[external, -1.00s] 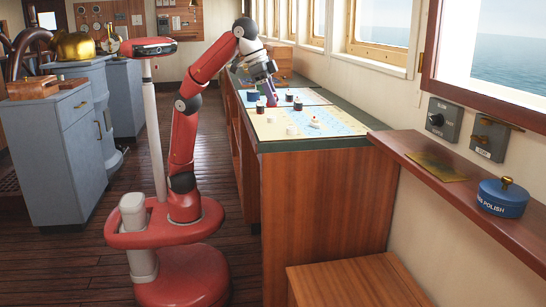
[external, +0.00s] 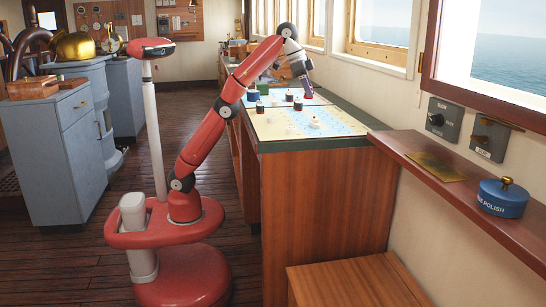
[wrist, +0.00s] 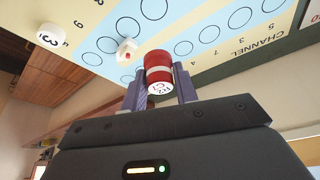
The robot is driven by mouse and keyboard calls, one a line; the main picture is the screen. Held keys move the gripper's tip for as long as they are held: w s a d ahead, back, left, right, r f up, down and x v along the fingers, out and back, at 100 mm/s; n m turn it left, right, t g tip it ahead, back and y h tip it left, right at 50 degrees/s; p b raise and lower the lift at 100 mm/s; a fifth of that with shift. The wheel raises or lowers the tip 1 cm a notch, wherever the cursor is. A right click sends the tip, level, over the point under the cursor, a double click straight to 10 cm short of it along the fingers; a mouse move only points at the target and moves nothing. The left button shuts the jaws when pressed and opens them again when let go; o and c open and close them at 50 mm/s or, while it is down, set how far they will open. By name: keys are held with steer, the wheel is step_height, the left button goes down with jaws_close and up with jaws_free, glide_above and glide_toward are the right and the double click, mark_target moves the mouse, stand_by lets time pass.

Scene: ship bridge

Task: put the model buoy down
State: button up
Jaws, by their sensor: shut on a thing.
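The model buoy (wrist: 158,68), a small red cylinder with a white band and a white lettered end, sits between the two purple fingers of my gripper (wrist: 160,90) in the wrist view. The fingers are shut on it. In the external view my gripper (external: 308,92) is over the right, window-side part of the chart table, and the buoy cannot be made out there. The chart board (external: 345,125) is pale yellow and blue; in the wrist view the board (wrist: 205,22) shows rows of printed circles and the word CHANNEL. I cannot tell whether the buoy touches it.
A white piece with a red top (wrist: 127,51) stands close to the held buoy. A white numbered piece (wrist: 51,36) is farther left. Dark pieces (external: 298,104) and a blue round thing (external: 252,96) stand on the table. The board's front right is clear.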

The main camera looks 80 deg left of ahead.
mark_target(308, 120)
steer(key=shift+w+a+f, duration=0.15)
steer(key=shift+a+f, duration=0.25)
steer(key=shift+f, duration=0.3)
steer(key=shift+w+a+f, duration=0.15)
steer(key=shift+a+f, duration=0.25)
steer(key=shift+f, duration=0.3)
steer(key=shift+f+b, duration=0.5)
steer(key=shift+f, duration=2.2)
steer(key=shift+f, duration=0.2)
steer(key=o, duration=1)
steer(key=shift+r, duration=0.1)
steer(key=shift+o, duration=0.2)
